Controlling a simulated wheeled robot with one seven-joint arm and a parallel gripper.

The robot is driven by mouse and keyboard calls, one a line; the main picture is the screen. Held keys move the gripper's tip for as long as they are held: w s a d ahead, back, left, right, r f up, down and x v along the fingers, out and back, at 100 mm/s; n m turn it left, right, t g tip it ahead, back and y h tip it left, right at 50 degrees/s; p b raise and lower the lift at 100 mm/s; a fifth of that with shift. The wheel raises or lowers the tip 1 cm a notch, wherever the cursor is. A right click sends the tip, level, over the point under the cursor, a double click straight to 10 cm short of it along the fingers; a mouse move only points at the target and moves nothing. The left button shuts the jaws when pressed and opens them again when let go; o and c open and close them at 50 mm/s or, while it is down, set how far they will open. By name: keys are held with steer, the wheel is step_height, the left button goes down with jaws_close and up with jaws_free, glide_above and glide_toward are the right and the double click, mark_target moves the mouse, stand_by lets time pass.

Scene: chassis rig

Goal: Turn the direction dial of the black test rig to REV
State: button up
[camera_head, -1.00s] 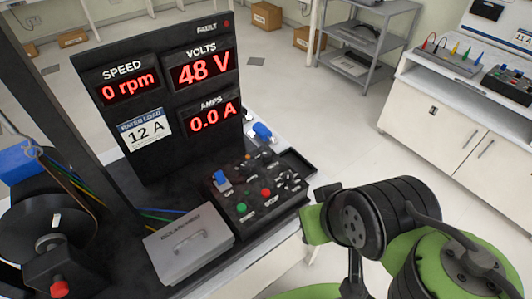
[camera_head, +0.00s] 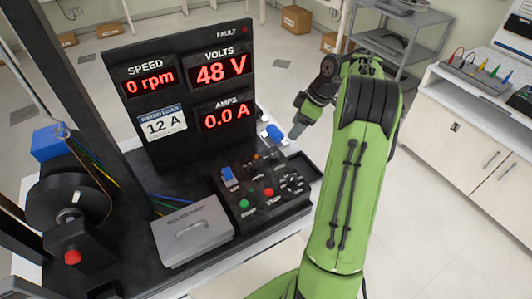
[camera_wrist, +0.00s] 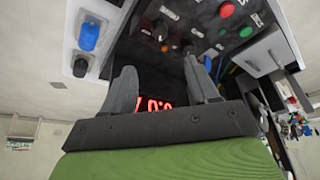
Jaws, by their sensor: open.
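The black test rig carries a sloped control panel (camera_head: 222,203) with a blue switch (camera_head: 228,175), a green START button (camera_head: 244,204), a red STOP button (camera_head: 268,192) and several small black knobs (camera_head: 294,183) at its right. Which control is the direction dial, and where it points, is too small to tell. My gripper (camera_head: 298,130) is above and beyond the panel's far right side, apart from it. In the wrist view its two grey fingers (camera_wrist: 163,85) are spread with nothing between them, and a red button (camera_wrist: 228,9) and green button (camera_wrist: 246,31) show past them.
The upright display board (camera_head: 180,75) reads 0 rpm, 48 V and 0.0 A. A grey lidded box (camera_head: 190,232) lies left of the panel. A blue object (camera_head: 274,132) stands behind the panel, near my gripper. Open floor lies to the right.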

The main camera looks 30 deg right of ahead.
mark_target(275, 155)
steer(key=b+x, duration=0.3)
steer(key=x, duration=1.2)
steer(key=shift+f, duration=0.1)
steer(key=shift+c, duration=0.4)
steer(key=c, duration=0.9)
